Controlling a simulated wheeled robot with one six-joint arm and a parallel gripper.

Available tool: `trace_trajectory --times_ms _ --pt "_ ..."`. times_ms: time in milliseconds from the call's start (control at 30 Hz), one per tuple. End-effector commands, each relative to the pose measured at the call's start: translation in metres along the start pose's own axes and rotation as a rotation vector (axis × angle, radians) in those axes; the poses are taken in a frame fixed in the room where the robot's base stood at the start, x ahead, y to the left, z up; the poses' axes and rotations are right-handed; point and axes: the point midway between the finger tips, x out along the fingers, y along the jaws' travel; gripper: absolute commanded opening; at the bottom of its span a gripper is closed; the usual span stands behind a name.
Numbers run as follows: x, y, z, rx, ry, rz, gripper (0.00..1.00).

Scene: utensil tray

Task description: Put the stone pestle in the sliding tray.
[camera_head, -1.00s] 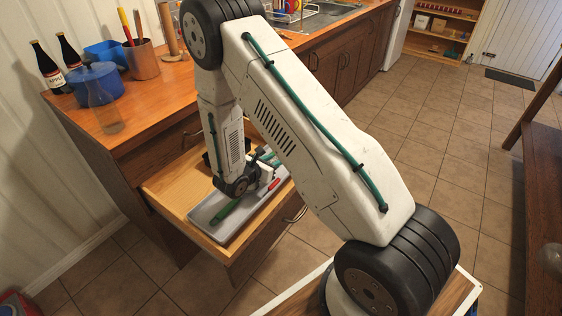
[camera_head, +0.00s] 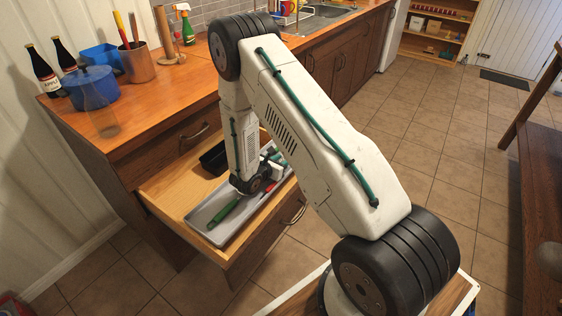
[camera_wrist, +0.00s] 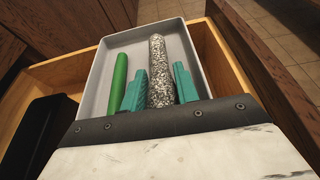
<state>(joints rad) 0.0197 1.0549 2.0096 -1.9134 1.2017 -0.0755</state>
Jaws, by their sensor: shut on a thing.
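The stone pestle (camera_wrist: 160,66) is a long speckled black-and-white rod in the wrist view. My gripper (camera_wrist: 160,80) has its teal fingers on either side of the pestle, shut on it. The pestle points away over the light grey tray (camera_wrist: 98,78) inside the open drawer; I cannot tell whether it touches the tray floor. In the head view my gripper (camera_head: 273,172) is low over the right part of the grey tray (camera_head: 203,220). The pestle cannot be made out there.
A green-handled utensil (camera_head: 224,212) lies in the tray, left of the pestle in the wrist view (camera_wrist: 120,78). A red item (camera_head: 268,187) shows near my gripper. A black bin (camera_head: 213,157) sits at the drawer's back. The wooden drawer (camera_head: 155,188) has walls around the tray.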

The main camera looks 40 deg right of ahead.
Motion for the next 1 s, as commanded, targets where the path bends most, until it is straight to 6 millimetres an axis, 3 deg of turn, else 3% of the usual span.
trace_trajectory --times_ms 67,100,167,567,1000 --pt "0.001 0.0 -0.002 -0.001 0.0 0.0 0.02" --pt "0.001 0.0 -0.002 -0.001 0.0 0.0 0.39" --pt "0.001 0.0 -0.002 -0.001 0.0 0.0 0.52" --pt "-0.007 0.001 0.0 0.0 0.0 0.001 0.52" --pt "-0.095 0.001 0.0 0.0 0.001 0.003 0.52"
